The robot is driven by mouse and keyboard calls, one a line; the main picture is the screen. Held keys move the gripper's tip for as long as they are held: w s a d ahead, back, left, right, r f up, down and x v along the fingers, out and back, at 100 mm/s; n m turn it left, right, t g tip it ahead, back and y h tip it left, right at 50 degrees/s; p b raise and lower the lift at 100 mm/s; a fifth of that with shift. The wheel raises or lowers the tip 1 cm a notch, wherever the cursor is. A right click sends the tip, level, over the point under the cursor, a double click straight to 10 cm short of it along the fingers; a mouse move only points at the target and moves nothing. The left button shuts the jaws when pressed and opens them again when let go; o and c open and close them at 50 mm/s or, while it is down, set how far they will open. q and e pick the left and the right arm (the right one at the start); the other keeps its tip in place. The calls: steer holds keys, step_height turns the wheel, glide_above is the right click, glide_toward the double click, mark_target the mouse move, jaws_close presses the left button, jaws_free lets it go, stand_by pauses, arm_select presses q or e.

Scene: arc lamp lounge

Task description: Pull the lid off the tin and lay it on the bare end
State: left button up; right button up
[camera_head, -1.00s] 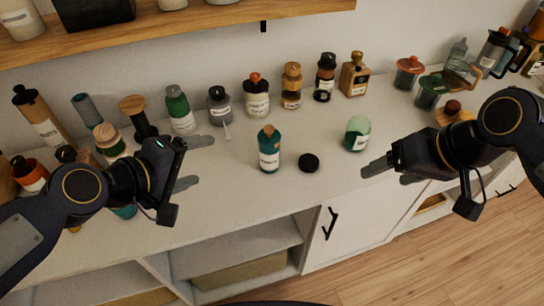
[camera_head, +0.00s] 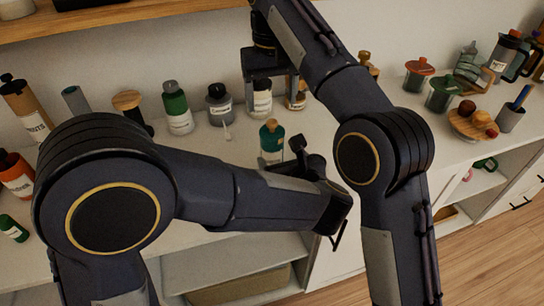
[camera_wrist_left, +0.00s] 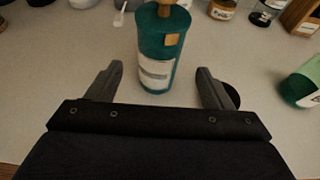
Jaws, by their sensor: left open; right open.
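A teal cylinder with a pale label and a wooden knob (camera_head: 272,141), the likeliest tin, stands upright on the counter (camera_head: 215,170). It also shows in the left wrist view (camera_wrist_left: 157,45), its knob on top. My left gripper (camera_wrist_left: 160,84) is open; the cylinder stands between or just beyond its fingertips, with gaps at both sides. In the head view my left arm hides the cylinder's lower part. My right gripper (camera_head: 270,92) is open at the back row, its fingers either side of a white-labelled jar (camera_head: 262,103). Contact there cannot be told.
Bottles and jars, including a green bottle (camera_head: 177,108), line the back. A dark disc (camera_wrist_left: 233,94) lies behind my left gripper's right finger. A green jar (camera_wrist_left: 303,84) is farther right. A shelf (camera_head: 150,10) hangs above.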

mark_target(272, 121)
arm_select(q)
steer(key=x, duration=0.7)
steer(key=shift+w+a, duration=0.1)
steer(key=shift+w, duration=0.15)
steer(key=shift+c, duration=0.2)
steer(key=c, duration=1.4)
arm_select(e)
steer(key=shift+o, duration=0.9)
steer(key=shift+d+r, duration=0.1)
steer(key=shift+r, duration=0.05)
step_height(272, 121, up, 4)
steer(key=s+d+n+t+y, duration=0.1)
steer(key=n, duration=0.3)
steer(key=shift+n, duration=0.3)
steer(key=f, duration=0.8)
steer(key=w+a+f, duration=0.1)
steer(key=f, duration=0.2)
steer(key=shift+f, duration=0.4)
